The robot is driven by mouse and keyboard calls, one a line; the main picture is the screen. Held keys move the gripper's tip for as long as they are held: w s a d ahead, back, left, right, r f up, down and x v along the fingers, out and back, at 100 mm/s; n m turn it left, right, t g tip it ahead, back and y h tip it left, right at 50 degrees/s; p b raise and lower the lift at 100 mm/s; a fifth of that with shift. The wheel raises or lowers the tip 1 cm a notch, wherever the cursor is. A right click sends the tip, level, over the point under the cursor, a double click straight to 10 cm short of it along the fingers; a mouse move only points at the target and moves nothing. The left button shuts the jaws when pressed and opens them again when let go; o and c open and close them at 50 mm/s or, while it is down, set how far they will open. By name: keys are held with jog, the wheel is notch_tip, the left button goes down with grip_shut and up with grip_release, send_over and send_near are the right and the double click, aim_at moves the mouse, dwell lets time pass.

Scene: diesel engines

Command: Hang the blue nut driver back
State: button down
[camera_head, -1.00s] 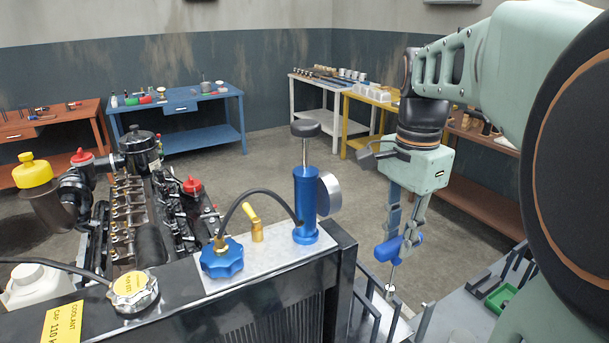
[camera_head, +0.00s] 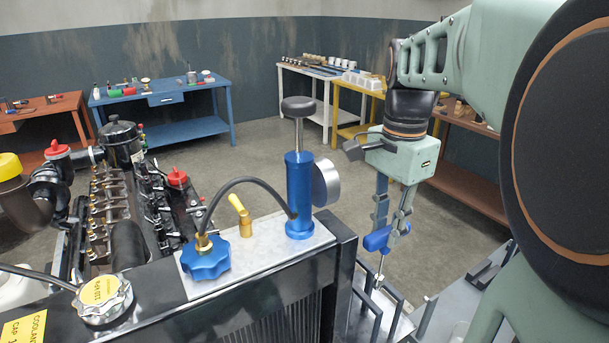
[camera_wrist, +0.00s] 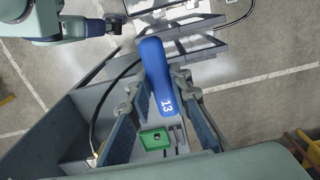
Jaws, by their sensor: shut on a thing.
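The blue nut driver (camera_head: 378,239) has a blue handle and a thin metal shaft pointing down. My gripper (camera_head: 386,236) is shut on its handle and holds it upright, above a grey rack (camera_head: 372,312) with upright prongs beside the radiator. In the wrist view the blue nut driver (camera_wrist: 156,75) shows the white number 13 on its handle, between the two fingers of my gripper (camera_wrist: 160,92). The shaft is hidden there. I cannot tell whether the shaft tip touches the rack.
A green tray (camera_wrist: 154,139) lies in the grey holder below. The radiator top (camera_head: 330,238) carries a blue pump (camera_head: 300,195) with a gauge, left of my gripper. A blue workbench (camera_head: 175,90) and a white one (camera_head: 310,72) stand behind, with open floor between.

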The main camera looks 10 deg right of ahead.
aim_at(379, 278)
jog(key=shift+f+b, duration=4.15)
jog(key=shift+f, duration=1.7)
jog(key=shift+s+f+b, duration=0.1)
jog(key=shift+f+b, duration=0.3)
jog(key=shift+f, duration=0.45)
jog(key=c, duration=1.3)
grip_release()
jog(key=shift+f, duration=0.1)
jog(key=shift+r, duration=0.25)
jog(key=shift+r+p, duration=1.6)
jog(key=shift+r, duration=0.2)
jog(key=shift+r, duration=0.1)
